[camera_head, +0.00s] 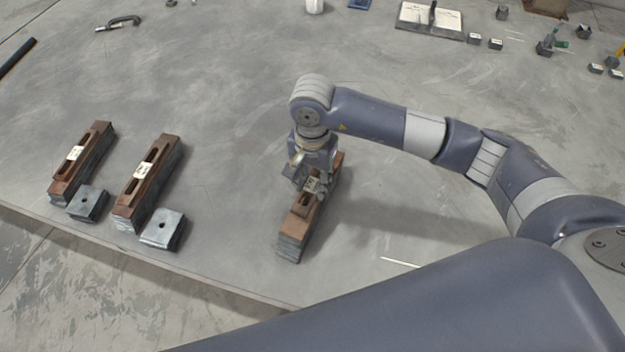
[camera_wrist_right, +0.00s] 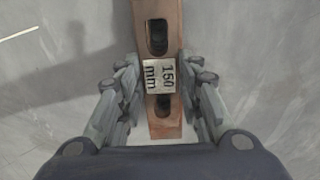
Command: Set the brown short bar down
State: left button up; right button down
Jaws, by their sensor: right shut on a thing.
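The brown short bar (camera_head: 299,220) sits on top of a grey stack of blocks (camera_head: 289,246) near the table's front edge. My right gripper (camera_head: 312,188) is above it, shut on the bar around its middle. In the right wrist view, the bar (camera_wrist_right: 164,113) has slots and a white label reading "150 mm", with the fingers of my right gripper (camera_wrist_right: 163,100) on both sides of it. Whether the bar rests fully on the stack is hard to tell. My left gripper is not in view.
Two similar brown bars on grey stacks stand at the left (camera_head: 82,160) and (camera_head: 147,185), each with a grey block (camera_head: 88,203) beside it. A clamp (camera_head: 118,22), a plate (camera_head: 430,22) and several small blocks lie at the back. The table (camera_head: 225,110) between is clear.

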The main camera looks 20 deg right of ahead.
jog(key=shift+f, duration=0.85)
jog(key=shift+f, duration=0.15)
jog(key=c, duration=1.1)
grip_release()
